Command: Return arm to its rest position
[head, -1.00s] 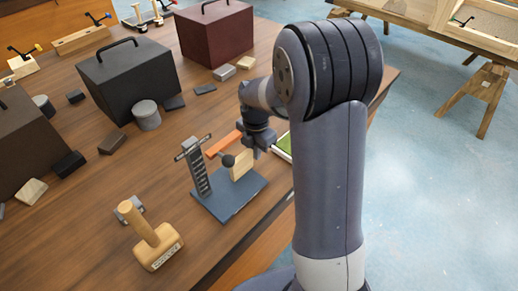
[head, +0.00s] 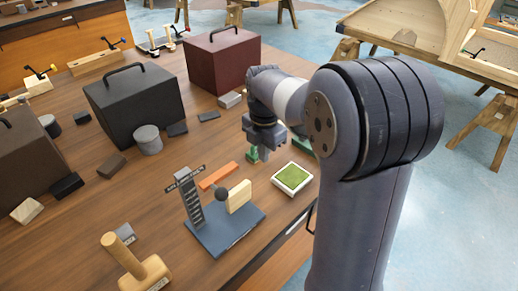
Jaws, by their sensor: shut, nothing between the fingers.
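My gripper (head: 259,153) hangs from my bent arm above the right part of the wooden workbench, in the head view. It is small in the picture, its fingers point down, and it is shut with nothing held. Below and in front of it are a white tray with a green top (head: 292,179) and a blue-grey stand (head: 225,232) with an upright scale, a dark ball and a wooden block. A small green object (head: 252,155) shows right at the fingertips; I cannot tell whether they touch it.
An orange bar (head: 218,176) lies behind the stand. A black box (head: 137,105) and a dark red box (head: 223,60) stand farther back. Wooden frames on trestles (head: 440,45) stand at the right rear.

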